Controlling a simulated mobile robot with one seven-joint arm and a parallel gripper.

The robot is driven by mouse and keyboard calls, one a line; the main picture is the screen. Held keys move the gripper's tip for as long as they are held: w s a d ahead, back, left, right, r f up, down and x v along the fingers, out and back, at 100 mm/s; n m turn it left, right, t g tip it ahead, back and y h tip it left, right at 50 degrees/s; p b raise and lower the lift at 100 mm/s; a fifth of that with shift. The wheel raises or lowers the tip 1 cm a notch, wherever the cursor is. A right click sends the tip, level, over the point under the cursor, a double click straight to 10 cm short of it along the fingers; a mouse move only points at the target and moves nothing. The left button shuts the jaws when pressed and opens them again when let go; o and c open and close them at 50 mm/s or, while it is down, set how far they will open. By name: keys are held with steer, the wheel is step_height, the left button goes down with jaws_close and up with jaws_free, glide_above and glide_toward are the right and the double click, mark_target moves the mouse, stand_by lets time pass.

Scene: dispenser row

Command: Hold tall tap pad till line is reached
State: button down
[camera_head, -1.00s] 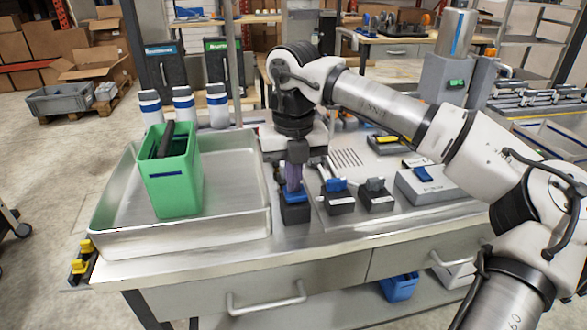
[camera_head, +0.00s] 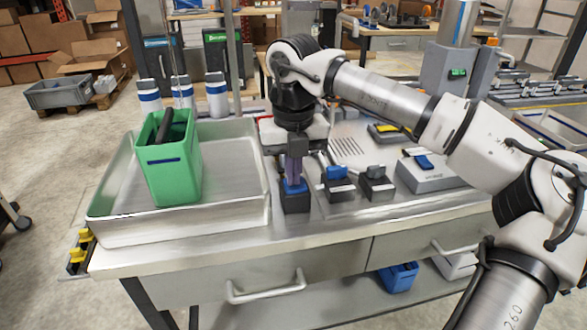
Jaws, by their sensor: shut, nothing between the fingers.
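My gripper (camera_head: 294,172) is shut and empty, pointing down with its purple-tinted fingers at a blue-topped pad on a dark block (camera_head: 295,201). The fingertips are at the pad's top and seem to touch it; they hide part of it. I cannot read from the picture whether this is the tall tap's pad. A green open-topped container (camera_head: 172,175) stands upright in the metal tray, with a dark bar inside. A short dark line (camera_head: 162,161) marks its front face. The liquid level inside is hidden. A thin upright pipe (camera_head: 177,50) rises behind the container.
Right of my gripper are another blue-topped block (camera_head: 340,188), a grey-topped block (camera_head: 377,187) and a grey box with a blue switch (camera_head: 425,172). The metal tray (camera_head: 185,228) fills the bench's left side. White bottles with blue bands (camera_head: 216,98) stand behind it.

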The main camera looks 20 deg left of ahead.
step_height(320, 180, up, 14)
steer(key=p, duration=0.1)
steer(key=shift+p, duration=0.4)
steer(key=shift+s+f, duration=0.1)
stand_by(1.0)
